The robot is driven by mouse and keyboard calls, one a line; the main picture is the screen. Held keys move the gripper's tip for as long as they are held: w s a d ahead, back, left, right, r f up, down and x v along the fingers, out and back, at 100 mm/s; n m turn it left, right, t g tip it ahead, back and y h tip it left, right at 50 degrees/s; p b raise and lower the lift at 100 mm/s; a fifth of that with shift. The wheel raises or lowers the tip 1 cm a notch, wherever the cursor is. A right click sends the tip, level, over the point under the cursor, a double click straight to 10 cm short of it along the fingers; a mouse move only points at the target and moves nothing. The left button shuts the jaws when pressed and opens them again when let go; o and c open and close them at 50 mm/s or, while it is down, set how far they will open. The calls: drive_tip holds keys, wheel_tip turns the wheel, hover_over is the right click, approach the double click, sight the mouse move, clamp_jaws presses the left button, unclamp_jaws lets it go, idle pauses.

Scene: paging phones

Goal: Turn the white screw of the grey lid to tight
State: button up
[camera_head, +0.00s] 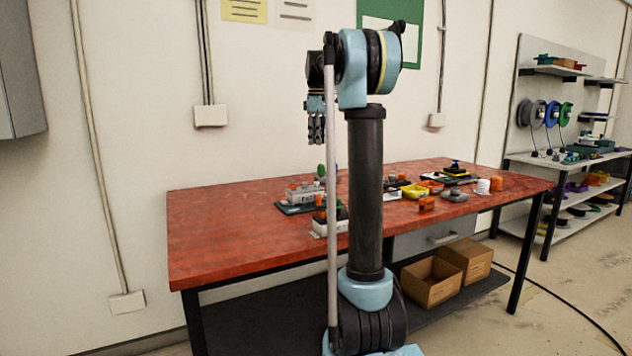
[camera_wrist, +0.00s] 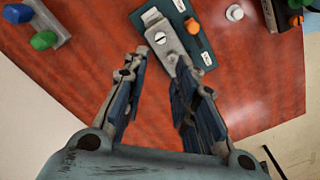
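The white screw (camera_wrist: 160,38), a round slotted head, sits on the grey lid (camera_wrist: 167,50) in the wrist view. The lid is on a dark green plate (camera_wrist: 204,48) that also bears an orange knob (camera_wrist: 193,26). My gripper (camera_wrist: 163,58) is open and empty, its fingertips apart on either side of the lid's near end in the picture. In the head view my gripper (camera_head: 316,141) hangs pointing down, well above the red table (camera_head: 225,235). I cannot make out the screw in the head view.
A block with green (camera_wrist: 43,40) and blue knobs is at the wrist view's upper left. A white round piece (camera_wrist: 234,12) is right of the plate. Several more units, including a yellow tray (camera_head: 414,191), stand on the table's right half. The table's left part is clear.

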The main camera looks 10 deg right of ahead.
wheel_tip(320, 180, down, 16)
drive_tip(key=shift+s, duration=0.1)
idle(0.5)
drive_tip(key=shift+c, duration=0.6)
clamp_jaws()
